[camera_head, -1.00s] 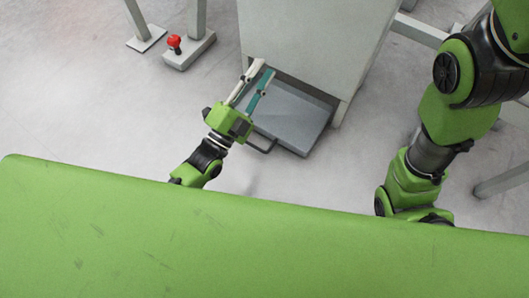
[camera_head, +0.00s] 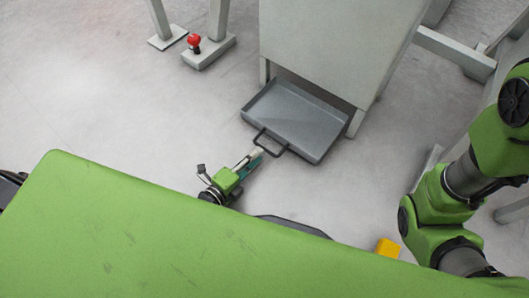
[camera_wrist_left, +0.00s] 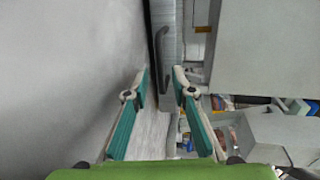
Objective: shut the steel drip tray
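The steel drip tray (camera_head: 305,122) is a shallow grey tray with a dark handle (camera_head: 266,137) on its near edge. It sticks out from under the pale grey cabinet, low over the floor. My left gripper (camera_head: 257,155) is at the handle's left end in the head view; contact cannot be told. In the left wrist view its two teal-padded fingers (camera_wrist_left: 161,74) stand apart, with the dark handle (camera_wrist_left: 177,100) and the tray's edge beyond and between them. Nothing is seen held. My right gripper is not in view; only my right arm shows.
The pale grey cabinet (camera_head: 335,45) stands behind the tray. A red button (camera_head: 194,41) on a grey foot is at the upper left. A yellow block (camera_head: 388,248) lies at the lower right. The floor left of the tray is clear.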

